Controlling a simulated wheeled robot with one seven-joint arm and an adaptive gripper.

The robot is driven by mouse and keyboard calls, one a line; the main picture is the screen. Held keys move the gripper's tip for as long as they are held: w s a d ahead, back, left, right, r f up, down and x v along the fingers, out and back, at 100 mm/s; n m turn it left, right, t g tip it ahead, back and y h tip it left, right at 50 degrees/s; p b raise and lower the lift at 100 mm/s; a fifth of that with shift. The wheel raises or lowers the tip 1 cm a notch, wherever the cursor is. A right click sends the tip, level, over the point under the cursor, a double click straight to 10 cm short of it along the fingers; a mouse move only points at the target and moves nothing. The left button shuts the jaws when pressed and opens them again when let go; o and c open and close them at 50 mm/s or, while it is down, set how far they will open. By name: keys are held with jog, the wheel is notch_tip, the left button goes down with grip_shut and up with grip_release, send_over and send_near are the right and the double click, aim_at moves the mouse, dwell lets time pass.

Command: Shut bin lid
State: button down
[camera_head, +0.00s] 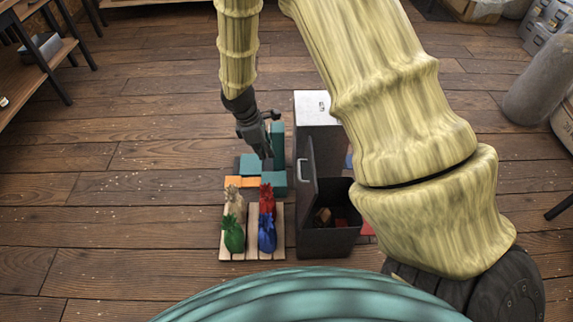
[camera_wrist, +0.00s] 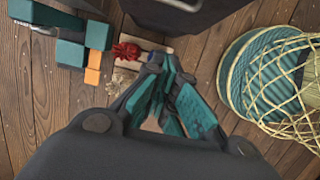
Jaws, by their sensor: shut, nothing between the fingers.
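A dark bin (camera_head: 325,243) stands on the floor right of centre in the head view. Its lid (camera_head: 309,188) is open and stands nearly upright along the bin's left side, with a pale handle (camera_head: 300,170) on its left face. Brown and red items show inside the bin; my arm hides part of its right side. My gripper (camera_head: 266,153) points down, left of the lid and apart from it, above teal blocks. It is shut and empty. In the wrist view, the gripper's fingers (camera_wrist: 164,68) show below a dark surface (camera_wrist: 180,14), which seems part of the bin.
Teal blocks (camera_head: 250,164) and an orange block (camera_head: 242,182) lie left of the lid. A wooden pallet (camera_head: 252,254) holds several pineapple-shaped figures, including a red one (camera_wrist: 126,51). A white-topped dark box (camera_head: 317,106) stands behind the open bin. Floor at left is clear.

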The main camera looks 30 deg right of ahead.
jog(key=s+d+f+b, duration=0.1)
jog(key=s+d+f, duration=0.2)
jog(key=d+f, duration=0.3)
notch_tip(320, 180, down, 3)
jog(key=shift+r, duration=0.1)
dwell(0.5)
